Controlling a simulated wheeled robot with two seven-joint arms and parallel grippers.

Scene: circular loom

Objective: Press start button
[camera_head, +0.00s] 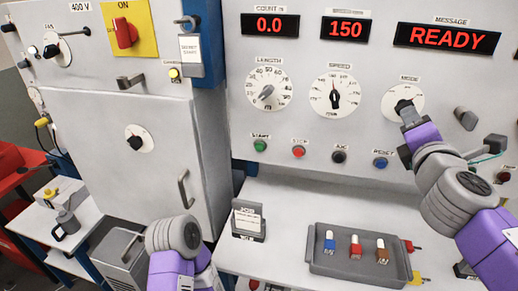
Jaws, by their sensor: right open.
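The green start button (260,145) is on the grey panel under a START label, left of the red stop button (299,152). Nothing covers it. My right gripper (406,112) is at the MODE dial (394,101), over its dark knob, well to the right of the start button. It is open; I cannot tell whether its fingers touch the knob. My left arm shows at the bottom left of centre, below the start button, but its gripper is not visible. The message display (447,38) reads READY.
A dark A/C button (339,157) and a blue reset button (380,163) continue the row. Below are a white shelf (285,213), a small card stand (249,220) and a grey tray (330,268) with several coloured items. The space before the start button is clear.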

